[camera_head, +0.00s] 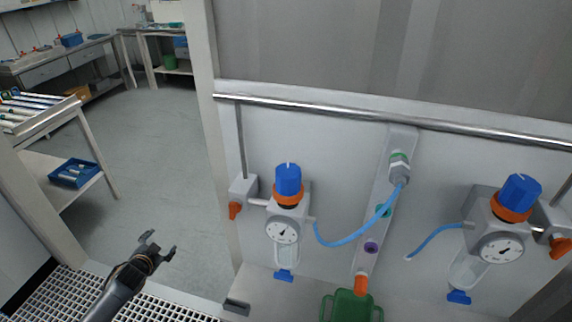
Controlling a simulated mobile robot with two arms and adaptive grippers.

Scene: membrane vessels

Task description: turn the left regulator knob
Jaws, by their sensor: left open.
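The left regulator knob (288,180) is a blue cap with a white mark on top and an orange ring below it. It sits upright on the left regulator (287,222), which has a round gauge (283,230) and a clear bowl beneath. A similar right regulator knob (520,192) stands at the far right. My left gripper (160,246) is at the lower left, open and empty, its fingers pointing up and right. It is well apart from the left knob, to its left and lower in the picture. My right gripper is not in view.
A steel rail (400,121) runs across the panel above the regulators. A blue hose (358,240) loops from the left regulator to a central fitting. A green container (350,307) stands below. A shelf cart (62,140) is at the left. The floor between is clear.

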